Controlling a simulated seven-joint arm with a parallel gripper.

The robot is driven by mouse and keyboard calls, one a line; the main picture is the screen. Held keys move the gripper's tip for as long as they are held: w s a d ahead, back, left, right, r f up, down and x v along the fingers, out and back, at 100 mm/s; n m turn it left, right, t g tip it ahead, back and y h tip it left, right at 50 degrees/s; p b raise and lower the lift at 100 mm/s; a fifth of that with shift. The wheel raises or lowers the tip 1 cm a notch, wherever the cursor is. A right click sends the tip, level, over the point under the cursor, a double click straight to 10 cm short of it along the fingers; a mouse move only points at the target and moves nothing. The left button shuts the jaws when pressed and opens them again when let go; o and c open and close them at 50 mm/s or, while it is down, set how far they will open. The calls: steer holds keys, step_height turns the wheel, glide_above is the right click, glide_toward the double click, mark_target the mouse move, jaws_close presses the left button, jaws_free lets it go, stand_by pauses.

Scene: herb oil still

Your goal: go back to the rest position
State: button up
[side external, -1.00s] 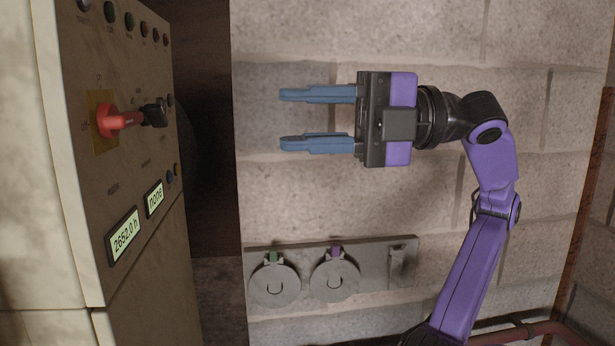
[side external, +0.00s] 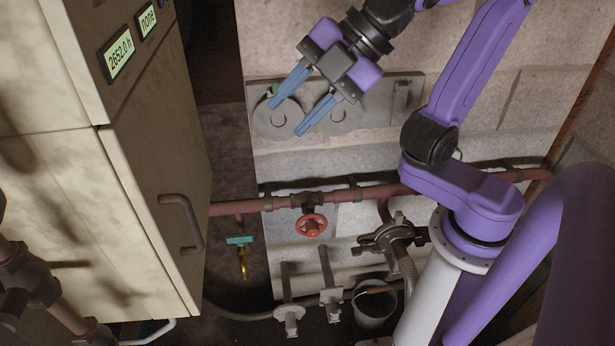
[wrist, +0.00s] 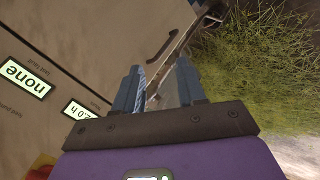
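My gripper (side external: 284,121) hangs in front of the block wall, its two blue fingers pointing down and to the left. The fingers are apart with nothing between them. In the side external view they overlap the grey wall plate (side external: 405,100) with its round discs; I cannot tell the distance between them. In the wrist view my gripper (wrist: 158,85) also shows open and empty, with the cabinet (wrist: 80,40) to the left.
The cabinet (side external: 150,150) with lit displays (side external: 120,53) stands left. Below my gripper run a red pipe (side external: 260,204), a red handwheel (side external: 311,225), a teal-handled tap (side external: 240,241) and a dark bucket (side external: 374,305). Greenery (wrist: 265,60) shows at right in the wrist view.

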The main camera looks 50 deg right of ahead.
steer(key=s+d+f+m+g+h, duration=0.2)
steer(key=s+d+f+m+g, duration=0.1)
steer(key=s+d+f+m, duration=0.1)
steer(key=s+d+f+m+g+h, duration=0.3)
steer(key=s+d+f, duration=0.3)
steer(key=f, duration=0.5)
steer(key=shift+d+f+m, duration=0.15)
steer(key=shift+d+m, duration=0.55)
steer(key=shift+d, duration=0.5)
